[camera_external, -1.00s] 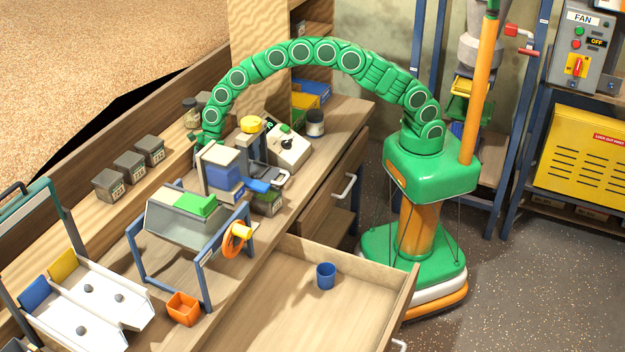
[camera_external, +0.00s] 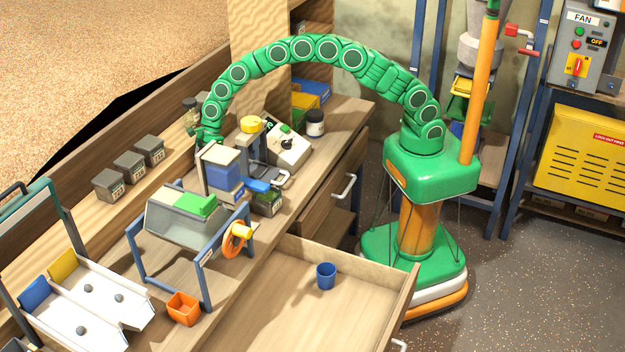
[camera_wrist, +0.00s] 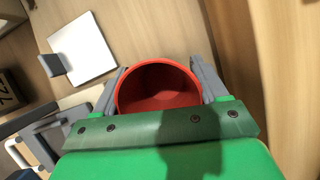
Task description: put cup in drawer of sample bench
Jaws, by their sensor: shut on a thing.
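In the wrist view a red cup (camera_wrist: 158,88) sits between the two grey fingers of my gripper (camera_wrist: 160,82). The fingers are shut on its sides, and I look into its open, empty-looking mouth. In the external view the end of my arm is at the back of the sample bench (camera_external: 345,125); my fingers and the red cup are hidden behind the bench equipment. The drawer (camera_external: 290,310) of the bench is pulled open at the front. A blue cup (camera_external: 326,275) stands upright inside it, with bare drawer floor around it.
A blue-framed device with an orange handwheel (camera_external: 235,240) and an orange box (camera_external: 183,308) stand left of the drawer. A grey-and-blue machine (camera_external: 222,172) stands just in front of my arm's end. Several grey boxes (camera_external: 130,165) line the back ledge. A white plate (camera_wrist: 83,50) lies beyond the cup.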

